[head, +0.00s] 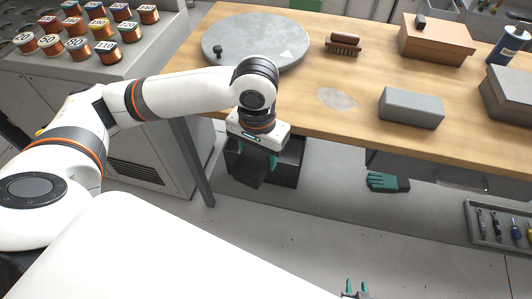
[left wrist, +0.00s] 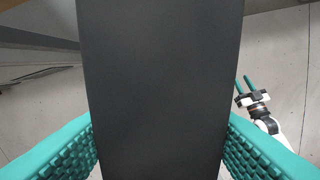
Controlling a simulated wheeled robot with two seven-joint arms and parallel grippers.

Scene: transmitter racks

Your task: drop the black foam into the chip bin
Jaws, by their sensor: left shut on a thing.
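My left gripper (head: 257,158) is shut on the black foam (head: 247,173), with its teal fingers on either side. The foam (left wrist: 160,85) fills the middle of the left wrist view, between the finger pads. In the head view it hangs in front of a dark open box, which looks like the chip bin (head: 291,168), on the floor by the table's front edge. The gripper and foam hide part of this bin, and I cannot tell the foam's height above it. My right gripper (head: 357,287) is at the bottom edge, its fingers apart and empty; it also shows in the left wrist view (left wrist: 243,86).
A teal-and-black glove (head: 388,183) lies below the table. A tool tray (head: 480,240) is at right. The floor in front is clear.

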